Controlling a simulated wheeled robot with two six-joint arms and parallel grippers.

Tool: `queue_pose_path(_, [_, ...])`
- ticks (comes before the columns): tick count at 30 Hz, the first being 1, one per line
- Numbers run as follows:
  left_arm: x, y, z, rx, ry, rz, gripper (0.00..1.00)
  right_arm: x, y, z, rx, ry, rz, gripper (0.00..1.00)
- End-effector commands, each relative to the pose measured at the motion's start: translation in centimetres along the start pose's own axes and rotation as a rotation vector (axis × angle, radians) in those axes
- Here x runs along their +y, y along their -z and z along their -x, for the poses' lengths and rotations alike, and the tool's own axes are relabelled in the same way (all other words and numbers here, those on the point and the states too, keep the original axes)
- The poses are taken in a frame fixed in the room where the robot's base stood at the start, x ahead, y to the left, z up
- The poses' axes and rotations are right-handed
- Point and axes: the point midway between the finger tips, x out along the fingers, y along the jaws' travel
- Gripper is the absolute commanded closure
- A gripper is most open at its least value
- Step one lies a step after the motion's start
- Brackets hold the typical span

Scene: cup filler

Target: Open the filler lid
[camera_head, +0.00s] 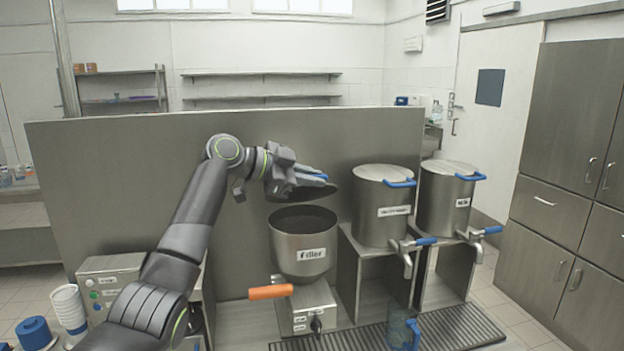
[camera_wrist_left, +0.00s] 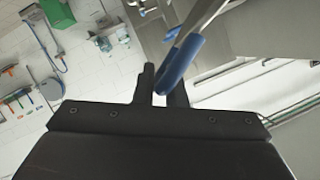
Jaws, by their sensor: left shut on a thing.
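The filler (camera_head: 302,249) is a steel pot labelled "Filler" on a small base, with an orange handle (camera_head: 270,292) at its lower left. Its mouth is open to view and looks dark inside. My left gripper (camera_head: 304,176) is just above the pot, shut on the lid's blue handle. The lid (camera_head: 312,191) is a dark disc, raised and tilted over the pot's back edge; whether it still touches the rim I cannot tell. In the left wrist view the blue lid handle (camera_wrist_left: 180,60) lies between the dark fingers. My right gripper is not in view.
Two lidded steel pots (camera_head: 382,212) (camera_head: 447,203) with blue-handled taps stand on stands at the right. White cups (camera_head: 68,306) and a button box (camera_head: 107,283) are at the left. A steel panel rises behind.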

Motion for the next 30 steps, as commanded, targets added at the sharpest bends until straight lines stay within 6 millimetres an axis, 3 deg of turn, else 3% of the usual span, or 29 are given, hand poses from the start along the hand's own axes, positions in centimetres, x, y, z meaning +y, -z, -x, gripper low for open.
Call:
queue_pose_path(13, [-0.23, 0.04, 0.06, 0.000, 0.002, -0.002, 1.00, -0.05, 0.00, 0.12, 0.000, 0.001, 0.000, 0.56])
queue_pose_path(14, [-0.23, 0.04, 0.06, 0.000, 0.002, -0.002, 0.85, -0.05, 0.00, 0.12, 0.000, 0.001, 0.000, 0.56])
queue_pose_path(18, [-0.22, 0.04, 0.05, 0.000, 0.002, -0.002, 0.67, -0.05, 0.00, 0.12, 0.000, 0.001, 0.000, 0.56])
queue_pose_path(30, [-0.20, -0.14, 0.88, 0.000, 0.004, -0.002, 0.67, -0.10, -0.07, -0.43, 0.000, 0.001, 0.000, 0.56])
